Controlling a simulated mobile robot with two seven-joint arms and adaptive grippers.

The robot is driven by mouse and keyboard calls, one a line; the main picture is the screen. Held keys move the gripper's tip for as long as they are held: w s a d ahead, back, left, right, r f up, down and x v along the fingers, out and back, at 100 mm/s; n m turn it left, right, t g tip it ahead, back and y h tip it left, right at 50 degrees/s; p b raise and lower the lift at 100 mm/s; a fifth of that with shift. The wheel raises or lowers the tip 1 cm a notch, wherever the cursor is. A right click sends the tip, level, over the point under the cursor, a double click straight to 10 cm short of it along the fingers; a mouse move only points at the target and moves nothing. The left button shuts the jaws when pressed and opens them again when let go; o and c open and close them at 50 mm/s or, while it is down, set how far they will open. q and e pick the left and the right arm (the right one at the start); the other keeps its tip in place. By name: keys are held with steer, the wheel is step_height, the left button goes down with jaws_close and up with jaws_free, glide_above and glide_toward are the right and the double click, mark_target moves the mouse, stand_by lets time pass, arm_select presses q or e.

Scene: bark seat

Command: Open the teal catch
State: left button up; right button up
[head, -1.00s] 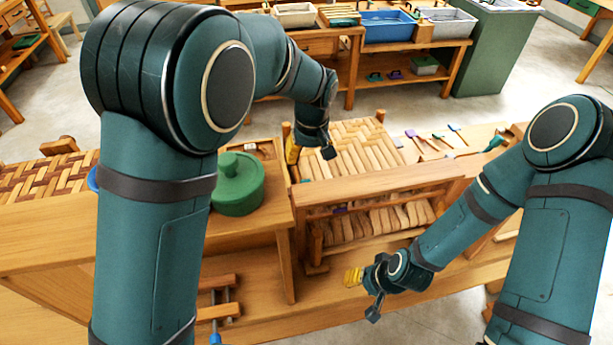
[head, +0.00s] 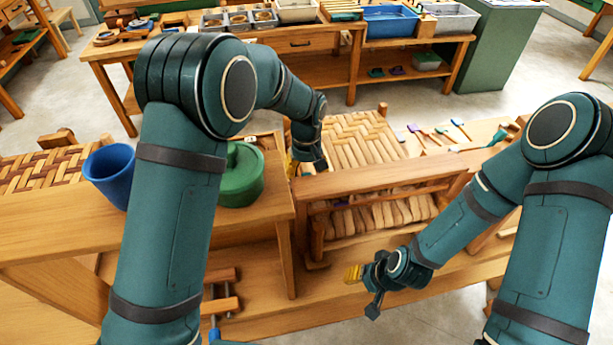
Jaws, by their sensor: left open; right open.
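I cannot make out the teal catch in the head view; it may be hidden or too small to tell. My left gripper (head: 305,166) is open, pointing down at the left end of the woven wooden seat (head: 356,140), beside the low wooden frame's top rail (head: 385,178). I cannot tell whether it touches the seat or rail. My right gripper (head: 363,290) is open and empty, over the bench's lower front board, in front of the wooden frame holding several bark-like strips (head: 385,220).
A green lidded pot (head: 243,178) and a blue cup (head: 108,172) stand on the raised left bench (head: 50,228). Several small tools (head: 440,133) lie right of the seat. Behind, a table holds a blue tub (head: 388,22) and trays. A green bin (head: 488,50) stands at the back right.

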arm_select(q)
steer(key=shift+s+f, duration=0.1)
steer(key=shift+f, duration=1.35)
steer(key=shift+c, duration=0.2)
steer(key=shift+r, duration=0.15)
jaws_close()
